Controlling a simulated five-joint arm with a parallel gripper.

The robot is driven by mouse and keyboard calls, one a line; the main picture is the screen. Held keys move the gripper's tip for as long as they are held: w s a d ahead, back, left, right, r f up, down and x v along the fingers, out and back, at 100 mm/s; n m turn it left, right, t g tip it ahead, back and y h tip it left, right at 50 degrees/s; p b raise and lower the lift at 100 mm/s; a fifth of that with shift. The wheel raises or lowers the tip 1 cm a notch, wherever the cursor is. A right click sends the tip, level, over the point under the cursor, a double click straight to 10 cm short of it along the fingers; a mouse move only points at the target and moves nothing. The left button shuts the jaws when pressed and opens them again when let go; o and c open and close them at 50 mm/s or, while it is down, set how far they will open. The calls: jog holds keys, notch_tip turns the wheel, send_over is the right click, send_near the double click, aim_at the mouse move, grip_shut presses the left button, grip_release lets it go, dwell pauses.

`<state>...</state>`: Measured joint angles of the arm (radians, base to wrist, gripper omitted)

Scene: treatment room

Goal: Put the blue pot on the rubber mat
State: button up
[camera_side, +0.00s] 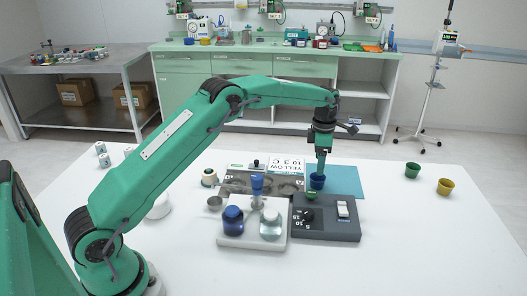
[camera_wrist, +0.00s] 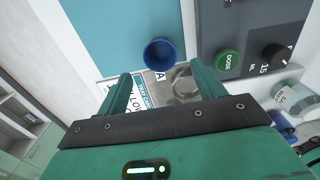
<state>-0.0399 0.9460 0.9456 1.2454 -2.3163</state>
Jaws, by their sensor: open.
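The small blue pot (camera_side: 317,182) stands upright below my gripper (camera_side: 321,168), near the left part of the flat blue sheet (camera_side: 346,178), which looks like the rubber mat. In the wrist view the open-topped pot (camera_wrist: 159,54) overlaps the edge of the blue mat (camera_wrist: 105,28). Whether its base rests wholly on the mat is hard to tell. My gripper (camera_wrist: 162,70) is open, with its two green fingers apart. The pot shows just beyond the fingertips, and nothing is held between them.
A dark grey device (camera_side: 326,228) stands in front of the mat. Left of it, a white tray (camera_side: 252,242) holds a blue jar (camera_side: 232,222), a clear jar (camera_side: 270,224) and a blue funnel (camera_side: 257,184). A green pot (camera_side: 412,171) and a yellow pot (camera_side: 445,187) stand right, with clear table around.

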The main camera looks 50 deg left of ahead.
notch_tip(320, 180, up, 6)
jog(key=shift+r, duration=0.15)
dwell(0.4)
dwell(0.3)
jog(key=s+d+r+m+t, duration=0.2)
jog(key=s+r+m+t, duration=0.1)
jog(key=s+r+m, duration=1.3)
jog(key=s+f+m+t, duration=0.1)
jog(key=s+f+m, duration=0.1)
jog(key=s, duration=0.6)
jog(key=s+f+m, duration=0.2)
jog(key=s+m, duration=0.3)
jog(key=s, duration=0.3)
jog(key=s+f+m+t, duration=0.1)
jog(key=s+m, duration=0.3)
jog(key=s, duration=0.4)
jog(key=shift+d+f+t, duration=0.25)
jog(key=shift+f+t, duration=0.05)
jog(key=shift+f, duration=0.15)
